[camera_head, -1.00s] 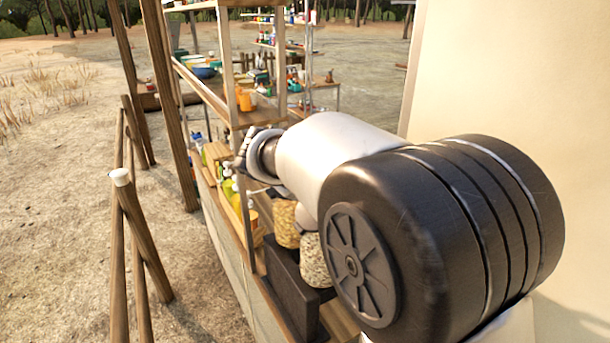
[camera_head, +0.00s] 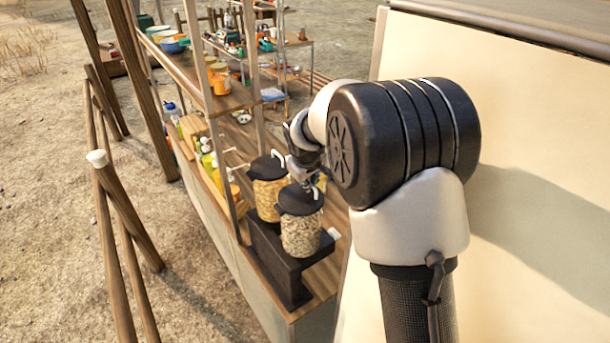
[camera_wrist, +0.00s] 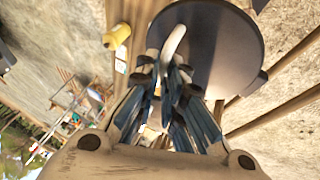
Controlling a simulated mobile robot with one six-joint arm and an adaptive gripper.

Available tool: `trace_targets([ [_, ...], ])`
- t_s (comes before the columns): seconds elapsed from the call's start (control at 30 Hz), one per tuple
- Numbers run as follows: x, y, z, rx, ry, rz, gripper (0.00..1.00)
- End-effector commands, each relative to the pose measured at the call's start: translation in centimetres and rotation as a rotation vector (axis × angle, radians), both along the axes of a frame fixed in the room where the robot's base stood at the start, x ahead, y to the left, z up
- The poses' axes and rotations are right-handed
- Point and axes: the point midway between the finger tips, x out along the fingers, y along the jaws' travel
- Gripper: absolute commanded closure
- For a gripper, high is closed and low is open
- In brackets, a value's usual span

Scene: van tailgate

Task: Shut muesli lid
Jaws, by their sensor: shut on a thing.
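Two clear jars with dark lids stand on a black stand in the head view. The nearer jar (camera_head: 301,238) holds a pale flaky mix that looks like muesli; its dark lid (camera_head: 297,203) lies over its mouth, and I cannot tell whether it is fully down. The farther jar (camera_head: 267,198) holds a more golden filling. My gripper (camera_head: 313,190) is at the nearer lid, partly hidden by my arm. In the wrist view a round dark lid (camera_wrist: 222,50) with a pale curved handle (camera_wrist: 173,42) fills the top; my gripper (camera_wrist: 168,72) is shut on that handle.
The black stand (camera_head: 283,268) sits on a wooden counter (camera_head: 322,281). A shelf post rises left of the jars, with bottles (camera_head: 207,158) behind. The pale van panel (camera_head: 510,130) is close on the right. Wooden rails stand left.

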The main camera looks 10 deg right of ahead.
Motion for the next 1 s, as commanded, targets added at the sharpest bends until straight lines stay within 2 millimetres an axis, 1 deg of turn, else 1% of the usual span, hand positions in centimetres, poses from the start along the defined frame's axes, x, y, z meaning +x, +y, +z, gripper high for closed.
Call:
trace_targets([
  [0.03, 0.06, -0.34, 0.01, -0.003, -0.001, -0.003, 1.0],
  [0.4, 0.03, -0.39, -0.13, -0.003, 0.0, -0.005, 1.0],
  [0.43, 0.02, -0.39, -0.13, -0.003, 0.0, -0.005, 0.89],
  [0.5, 0.01, -0.39, -0.15, -0.002, 0.001, -0.005, 0.85],
  [1.0, -0.05, -0.2, -0.07, -0.002, 0.001, -0.002, 0.85],
])
